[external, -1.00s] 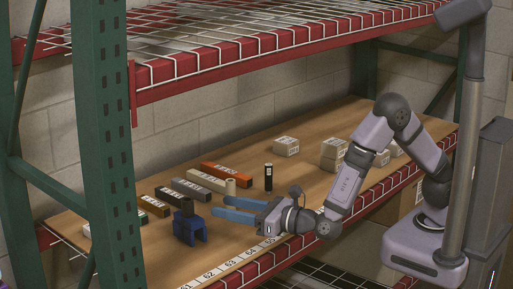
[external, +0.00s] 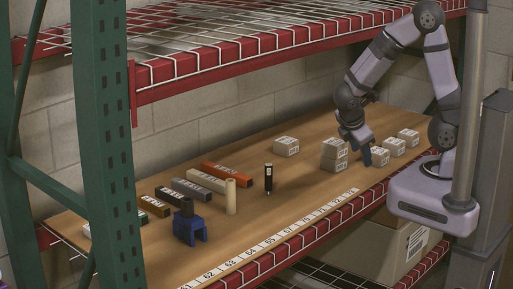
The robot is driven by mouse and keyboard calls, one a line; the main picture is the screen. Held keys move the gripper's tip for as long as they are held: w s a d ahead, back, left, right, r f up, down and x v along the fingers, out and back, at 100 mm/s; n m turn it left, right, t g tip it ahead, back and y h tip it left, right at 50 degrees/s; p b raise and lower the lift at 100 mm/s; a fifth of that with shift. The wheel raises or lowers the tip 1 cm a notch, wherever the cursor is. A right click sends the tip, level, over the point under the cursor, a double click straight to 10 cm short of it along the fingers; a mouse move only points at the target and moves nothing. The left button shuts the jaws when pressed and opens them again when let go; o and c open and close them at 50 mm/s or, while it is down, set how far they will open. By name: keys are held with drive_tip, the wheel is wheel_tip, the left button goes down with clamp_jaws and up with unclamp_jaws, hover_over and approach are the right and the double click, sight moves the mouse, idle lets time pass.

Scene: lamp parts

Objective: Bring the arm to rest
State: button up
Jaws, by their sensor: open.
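My gripper (external: 366,157) hangs low at the right of the wooden shelf, pointing down among small pale boxes, with the arm folded up above it. Its blue fingers are mostly hidden by the wrist, and I see nothing held in them. A blue base (external: 190,230) with a dark cylinder (external: 187,206) upright in its top stands at the front left. A cream cylinder (external: 231,197) stands upright to its right. A black cylinder (external: 268,178) stands upright farther right. All these parts are well clear of my gripper.
Several long boxes, among them an orange one (external: 225,174) and a grey one (external: 191,189), lie at the back left. Stacked pale boxes (external: 334,155) stand close left of my gripper. A wire upper shelf (external: 290,45) spans above. The middle front is clear.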

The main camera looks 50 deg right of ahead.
drive_tip(key=s+a+r+m+g+y+p, duration=0.1)
drive_tip(key=s+a+r+m+y+p, duration=0.2)
drive_tip(key=m, duration=1)
drive_tip(key=shift+s+a+r+g+y+p, duration=0.3)
drive_tip(key=shift+s+r+g+y+p, duration=0.1)
drive_tip(key=shift+s+r+y+p, duration=1.55)
drive_tip(key=shift+w+f, duration=0.1)
drive_tip(key=shift+f, duration=0.05)
